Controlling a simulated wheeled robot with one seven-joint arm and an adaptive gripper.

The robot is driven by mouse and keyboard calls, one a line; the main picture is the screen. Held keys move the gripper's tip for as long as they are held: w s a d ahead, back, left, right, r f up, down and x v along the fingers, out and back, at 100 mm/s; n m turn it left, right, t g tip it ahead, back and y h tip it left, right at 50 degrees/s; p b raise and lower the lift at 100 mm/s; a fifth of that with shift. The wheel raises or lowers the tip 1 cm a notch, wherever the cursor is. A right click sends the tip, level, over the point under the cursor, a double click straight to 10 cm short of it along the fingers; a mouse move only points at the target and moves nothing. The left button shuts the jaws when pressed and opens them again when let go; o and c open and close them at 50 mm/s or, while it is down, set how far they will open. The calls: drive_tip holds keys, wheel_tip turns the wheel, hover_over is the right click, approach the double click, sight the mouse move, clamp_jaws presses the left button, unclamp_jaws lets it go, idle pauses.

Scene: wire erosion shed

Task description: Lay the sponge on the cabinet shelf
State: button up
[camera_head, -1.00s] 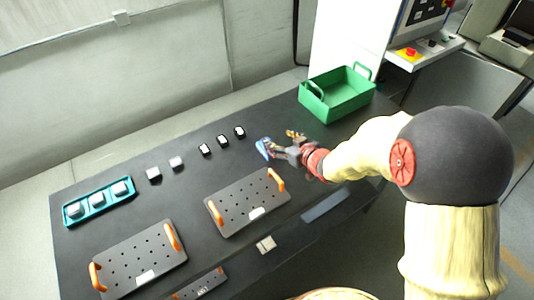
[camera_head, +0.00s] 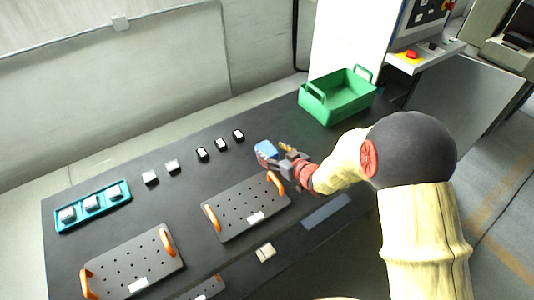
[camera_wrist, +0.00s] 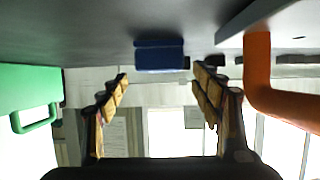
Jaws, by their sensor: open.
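A blue block (camera_head: 266,149), likely the sponge, sits on the dark bench top (camera_head: 190,190), left of the green crate. It also shows in the wrist view (camera_wrist: 160,55), where the bench top appears along the upper edge. My gripper (camera_head: 277,156) is low over the bench beside the block. In the wrist view my gripper (camera_wrist: 160,80) is open, with the block ahead between the finger directions and apart from both fingers. I cannot tell which surface is the cabinet shelf; a lower level (camera_head: 225,280) shows below the bench's front edge.
A perforated plate (camera_head: 240,215) with orange handles lies close to my gripper; its handle (camera_wrist: 262,80) is at right in the wrist view. The green crate (camera_head: 335,110) stands behind. Several small blocks and a teal tray (camera_head: 125,195) lie left. A second plate (camera_head: 130,265) lies front left.

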sight(266, 148)
drive_tip(key=b+x, duration=0.1)
drive_tip(key=x, duration=0.4)
drive_tip(key=shift+c, duration=0.4)
drive_tip(key=c, duration=1)
